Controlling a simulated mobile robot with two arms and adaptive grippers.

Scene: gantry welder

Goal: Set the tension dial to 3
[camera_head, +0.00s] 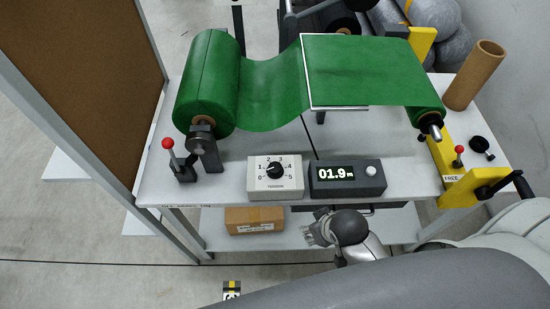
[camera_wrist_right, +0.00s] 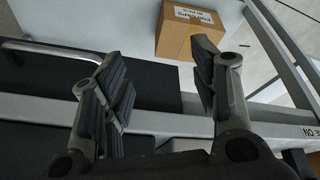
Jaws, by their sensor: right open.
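The tension dial (camera_head: 275,171) is a black round knob on a light grey box (camera_head: 262,191) near the table's front edge. Numbers 0 to 5 ring the knob. The knob's pointer is too small to read with certainty. My right gripper (camera_head: 317,229) is open and empty, in front of the table edge, to the right of the dial box and nearer to me, apart from it. In the right wrist view its two fingers (camera_wrist_right: 160,85) stand wide apart with nothing between them. The dial is not visible in the right wrist view. My left gripper is not in view.
A dark display box (camera_head: 346,188) reading 01.9 m stands right of the dial box. Green sheet (camera_head: 270,85) spans two rolls behind. A red-knobbed lever (camera_head: 168,144) stands left. A cardboard box (camera_head: 255,219) sits on the lower shelf, also in the right wrist view (camera_wrist_right: 189,32).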

